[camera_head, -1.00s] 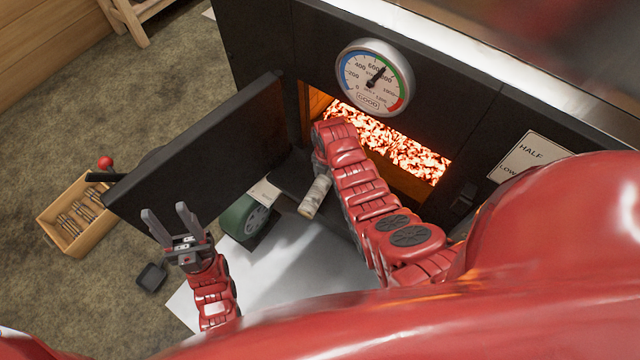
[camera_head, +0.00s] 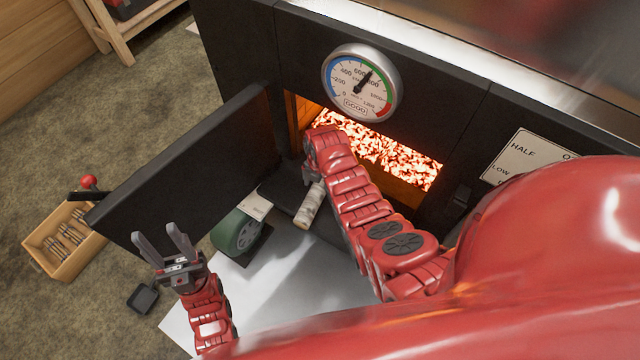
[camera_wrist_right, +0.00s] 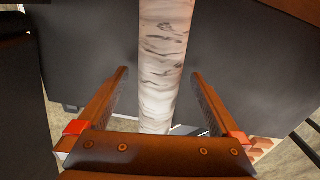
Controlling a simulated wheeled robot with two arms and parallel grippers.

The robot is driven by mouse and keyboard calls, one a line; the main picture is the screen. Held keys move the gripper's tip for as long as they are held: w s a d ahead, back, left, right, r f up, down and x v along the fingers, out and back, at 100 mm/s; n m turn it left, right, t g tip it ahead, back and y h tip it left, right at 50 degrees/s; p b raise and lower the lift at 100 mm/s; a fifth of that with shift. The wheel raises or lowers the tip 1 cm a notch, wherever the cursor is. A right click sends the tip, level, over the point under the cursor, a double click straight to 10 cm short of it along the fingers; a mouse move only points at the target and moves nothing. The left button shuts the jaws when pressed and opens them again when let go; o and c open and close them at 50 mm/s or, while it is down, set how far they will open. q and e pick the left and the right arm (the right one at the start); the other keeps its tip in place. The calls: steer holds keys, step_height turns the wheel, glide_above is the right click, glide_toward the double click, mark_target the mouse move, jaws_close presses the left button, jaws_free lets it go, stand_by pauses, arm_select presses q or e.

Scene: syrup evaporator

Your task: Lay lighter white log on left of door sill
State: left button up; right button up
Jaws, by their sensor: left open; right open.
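A pale white log with dark bark marks (camera_head: 309,206) lies at an angle on the dark door sill (camera_head: 277,188), below the glowing firebox opening. My right gripper is mostly hidden behind its own arm at the log's upper end. In the right wrist view, my right gripper (camera_wrist_right: 159,75) is open, with the log (camera_wrist_right: 164,50) running between its fingers and gaps on both sides. The open firebox door (camera_head: 190,165) stands to the left. My left gripper (camera_head: 156,234) is open and empty in front of the door's lower left end.
The firebox opening (camera_head: 385,152) is full of glowing embers. A gauge (camera_head: 361,83) is above it. A green wheeled thing (camera_head: 238,232) stands below the door. A wooden crate (camera_head: 46,266) stands on the floor at left. A pale sheet (camera_head: 270,290) covers the floor in front.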

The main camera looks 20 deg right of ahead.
steer(key=shift+r, duration=0.1)
steer(key=shift+r, duration=0.55)
step_height(320, 180, up, 2)
steer(key=shift+r+b, duration=0.1)
steer(key=shift+b, duration=0.45)
steer(key=s, duration=0.2)
steer(key=s+a, duration=0.1)
steer(key=s, duration=0.1)
steer(key=s+a+b, duration=0.1)
steer(key=s, duration=0.1)
steer(key=shift+s+r, duration=0.3)
steer(key=shift+s, duration=0.05)
steer(key=s+a+r+p, duration=0.1)
steer(key=s+a+p, duration=0.1)
steer(key=s, duration=0.6)
steer(key=shift+s+a+p, duration=0.4)
steer(key=shift+p, duration=0.2)
